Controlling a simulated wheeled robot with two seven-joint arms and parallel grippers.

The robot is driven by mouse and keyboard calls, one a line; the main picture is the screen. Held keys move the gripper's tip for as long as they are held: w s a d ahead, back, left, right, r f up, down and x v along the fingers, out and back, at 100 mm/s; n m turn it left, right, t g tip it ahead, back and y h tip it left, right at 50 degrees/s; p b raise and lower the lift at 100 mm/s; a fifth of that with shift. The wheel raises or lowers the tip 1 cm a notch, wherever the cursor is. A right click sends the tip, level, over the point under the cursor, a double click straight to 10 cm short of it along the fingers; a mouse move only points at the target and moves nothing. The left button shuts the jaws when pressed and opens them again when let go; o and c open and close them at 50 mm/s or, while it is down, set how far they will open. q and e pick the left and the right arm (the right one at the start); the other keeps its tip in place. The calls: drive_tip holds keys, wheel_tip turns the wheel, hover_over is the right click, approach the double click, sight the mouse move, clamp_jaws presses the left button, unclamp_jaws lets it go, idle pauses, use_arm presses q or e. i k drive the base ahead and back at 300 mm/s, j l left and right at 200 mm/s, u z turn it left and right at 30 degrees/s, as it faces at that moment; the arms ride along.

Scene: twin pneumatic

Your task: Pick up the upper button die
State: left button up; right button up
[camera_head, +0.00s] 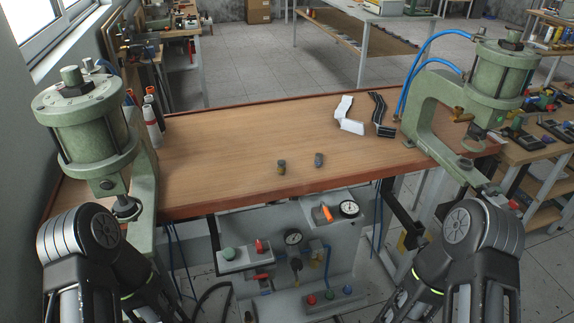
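Two small dark cylinders, which look like the button dies, stand upright and apart near the front middle of the wooden table (230,135). The left small die (281,168) is grey-brown and sits a little nearer the front edge. The right small die (318,160) is darker grey. At this size I cannot tell which is the upper button die. My two arms show at the bottom left and bottom right, below and in front of the table edge. Neither gripper's fingers can be seen. Nothing touches either small die.
A green pneumatic press (85,125) stands at the table's left end and another green press (485,80) at its right end. A white folded strip (345,115) and a black strip (381,115) lie right of middle. A control panel (300,250) with gauges sits below the front edge. The table's middle is clear.

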sight(281, 167)
drive_tip(key=i+l+u, duration=0.1)
drive_tip(key=l+u, duration=0.25)
drive_tip(key=l, duration=1.4)
drive_tip(key=l+u, duration=0.3)
drive_tip(key=l, duration=1.45)
drive_tip(key=k, duration=0.05)
